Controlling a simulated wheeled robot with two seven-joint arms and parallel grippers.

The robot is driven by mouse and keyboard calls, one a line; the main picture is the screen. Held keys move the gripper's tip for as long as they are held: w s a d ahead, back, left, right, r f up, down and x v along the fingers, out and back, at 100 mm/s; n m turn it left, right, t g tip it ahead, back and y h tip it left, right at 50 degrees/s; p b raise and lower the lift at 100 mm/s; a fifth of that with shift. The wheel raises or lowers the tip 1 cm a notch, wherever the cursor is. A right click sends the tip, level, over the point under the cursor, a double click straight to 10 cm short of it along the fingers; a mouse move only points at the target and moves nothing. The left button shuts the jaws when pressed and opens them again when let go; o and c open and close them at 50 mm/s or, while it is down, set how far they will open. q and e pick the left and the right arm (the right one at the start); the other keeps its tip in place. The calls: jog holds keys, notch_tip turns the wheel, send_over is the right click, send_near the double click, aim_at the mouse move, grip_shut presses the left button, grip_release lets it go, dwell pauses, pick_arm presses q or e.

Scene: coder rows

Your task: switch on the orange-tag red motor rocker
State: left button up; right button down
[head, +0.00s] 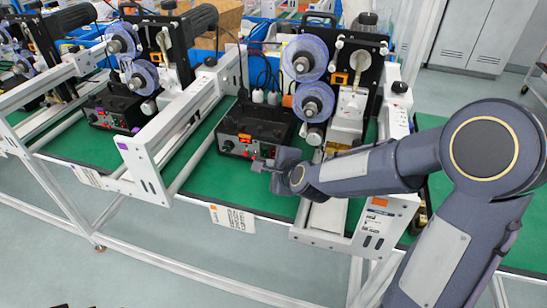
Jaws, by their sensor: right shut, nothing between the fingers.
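A black control box (256,130) with an orange tag (244,137) on its front stands on the green bench mat in the middle. A small red part, seemingly the red motor rocker (247,154), shows low on its front panel; its position on or off is too small to tell. My right gripper (264,164) is shut and empty. Its tips are just to the right of the red part, close to the lower right of the box front; I cannot tell whether they touch it. The gripper hides part of that panel's right side. My left gripper is out of view.
A similar black control box (115,110) with a purple tag stands on the left. White machine frames (155,150) flank the middle box. Blue reels (305,60) stand behind my right arm. A paper label (232,218) hangs at the bench front.

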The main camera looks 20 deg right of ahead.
jog(key=shift+w, duration=0.1)
jog(key=shift+w+d+b, duration=0.2)
jog(key=shift+w+b, duration=0.05)
jog(key=shift+b, duration=0.05)
jog(key=shift+w+d+f, duration=0.15)
jog(key=shift+w+d, duration=0.05)
jog(key=shift+w, duration=0.1)
dwell(0.7)
dwell(0.4)
jog(key=shift+s+a, duration=0.45)
jog(key=shift+s, duration=0.2)
jog(key=shift+s+r, duration=0.1)
jog(key=shift+r, duration=0.1)
jog(key=s+a, duration=0.1)
jog(key=s+a+p, duration=0.1)
jog(key=shift+s+r, duration=0.3)
jog(key=shift+s+a+p, duration=0.3)
jog(key=shift+s+a, duration=0.05)
jog(key=shift+s, duration=0.3)
